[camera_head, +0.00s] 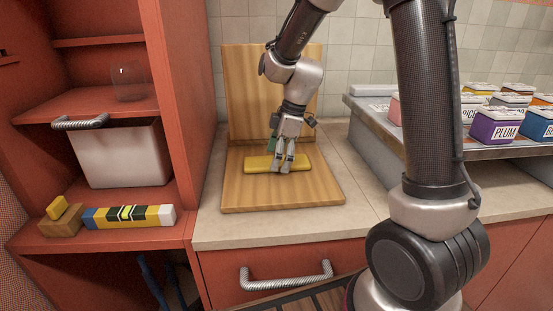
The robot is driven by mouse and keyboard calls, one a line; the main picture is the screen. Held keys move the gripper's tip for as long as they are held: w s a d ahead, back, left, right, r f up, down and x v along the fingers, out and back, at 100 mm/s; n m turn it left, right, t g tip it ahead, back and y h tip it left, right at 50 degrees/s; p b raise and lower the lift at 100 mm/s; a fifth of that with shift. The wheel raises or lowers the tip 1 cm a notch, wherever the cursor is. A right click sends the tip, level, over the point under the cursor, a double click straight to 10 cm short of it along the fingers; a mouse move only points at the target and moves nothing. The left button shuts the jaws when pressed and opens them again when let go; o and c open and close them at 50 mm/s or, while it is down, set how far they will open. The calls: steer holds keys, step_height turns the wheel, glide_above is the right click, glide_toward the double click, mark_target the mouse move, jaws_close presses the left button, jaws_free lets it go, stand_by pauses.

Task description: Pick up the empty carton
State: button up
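A flat yellow block-like item (256,164), possibly the carton, lies on a wooden board (240,193) on the counter. I cannot tell whether it is empty. My gripper (283,169) points down over its middle, with the fingers overlapping it in view. The fingers look close together, but I cannot tell whether they grip it or only stand at it. A green thing (272,144) shows partly behind the fingers. A plain white bin (120,157) stands on the shelf at the left.
A second wooden board (248,90) stands upright behind. A raised rack (372,118) at the right holds several labelled canisters, including a purple PLUM one (494,126). The red shelf unit holds a clear glass (128,82) and a striped bar (130,216). My arm hides part of the right counter.

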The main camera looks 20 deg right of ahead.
steer(key=c, duration=1.1)
